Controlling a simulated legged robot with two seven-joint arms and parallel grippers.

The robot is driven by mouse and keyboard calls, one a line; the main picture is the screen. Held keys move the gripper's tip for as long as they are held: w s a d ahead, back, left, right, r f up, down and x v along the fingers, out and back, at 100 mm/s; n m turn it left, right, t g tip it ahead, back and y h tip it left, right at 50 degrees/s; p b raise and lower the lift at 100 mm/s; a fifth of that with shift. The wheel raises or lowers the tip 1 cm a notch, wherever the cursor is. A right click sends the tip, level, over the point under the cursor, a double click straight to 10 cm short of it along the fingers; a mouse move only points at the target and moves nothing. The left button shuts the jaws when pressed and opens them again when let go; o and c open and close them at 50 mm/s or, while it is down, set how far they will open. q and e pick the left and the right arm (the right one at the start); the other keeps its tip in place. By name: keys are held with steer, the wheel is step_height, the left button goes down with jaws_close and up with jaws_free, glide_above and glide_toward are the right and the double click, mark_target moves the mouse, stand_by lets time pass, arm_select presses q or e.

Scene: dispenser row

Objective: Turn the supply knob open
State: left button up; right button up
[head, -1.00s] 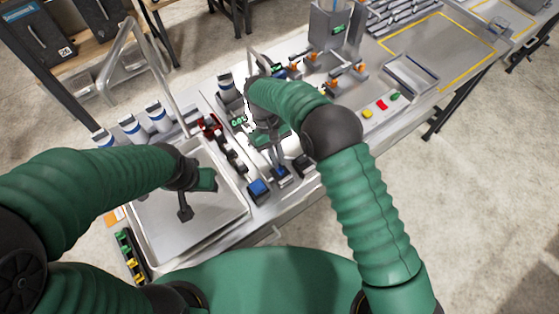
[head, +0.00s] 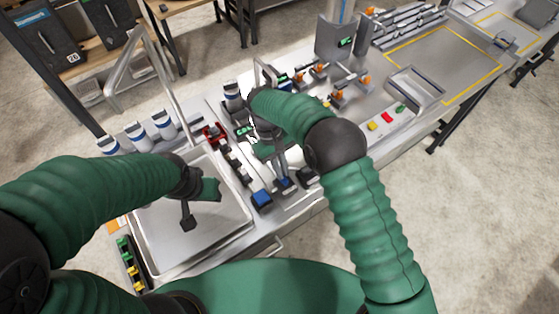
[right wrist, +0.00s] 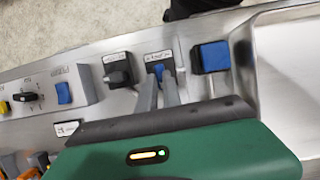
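A blue rocker switch (right wrist: 64,93) is farther left. The metal sink (head: 170,258) lies below my left gripper. Dispensers with blue bands (head: 163,124) stand behind it.

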arm_select(q)
steer(key=shift+w+a+f+b, duration=0.1)
steer(key=shift+w+f+b, duration=0.1)
steer(key=shift+w+f, duration=0.3)
steer(key=shift+w+f+b, duration=0.2)
steer(key=shift+w+f, duration=0.05)
steer(key=shift+f, duration=0.3)
arm_select(e)
steer(key=v, duration=1.6)
steer(key=shift+w+r, duration=0.2)
steer(key=shift+r, duration=0.15)
arm_select(q)
steer(key=shift+s+a, duration=0.1)
steer(key=shift+s, duration=0.05)
arm_select(e)
steer(key=shift+s+a, duration=0.15)
steer(key=shift+s, duration=0.05)
